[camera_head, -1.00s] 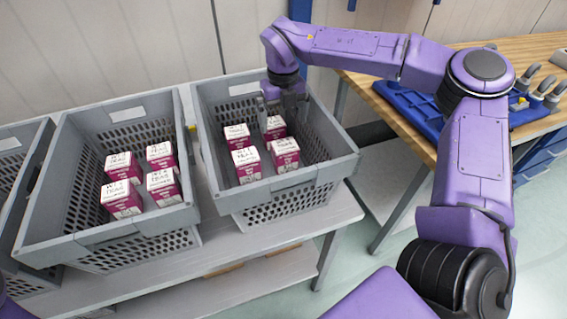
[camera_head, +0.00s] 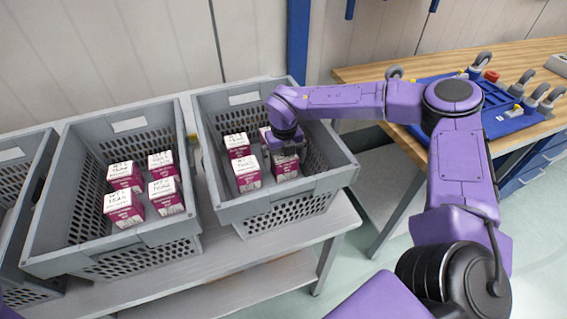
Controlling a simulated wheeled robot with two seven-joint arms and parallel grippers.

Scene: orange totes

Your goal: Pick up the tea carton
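Several magenta-and-white tea cartons stand upright in the right grey crate (camera_head: 228,209). My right gripper (camera_head: 287,152) reaches down into this crate, at the top of the front-right carton (camera_head: 285,171). Its fingers are small and dark against the carton, so I cannot tell whether they are open or shut, or whether they touch it. The front-left carton (camera_head: 246,173) and the back-left carton (camera_head: 237,145) stand to the left of the gripper. The back-right carton (camera_head: 265,136) is partly hidden behind my wrist. My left gripper is not in view.
The middle grey crate (camera_head: 60,225) holds several similar cartons. Another grey crate (camera_head: 14,190) is cut off at the left edge. The crates stand on a grey table (camera_head: 335,222). A wooden workbench (camera_head: 415,70) with a blue tool tray (camera_head: 500,120) is at the right.

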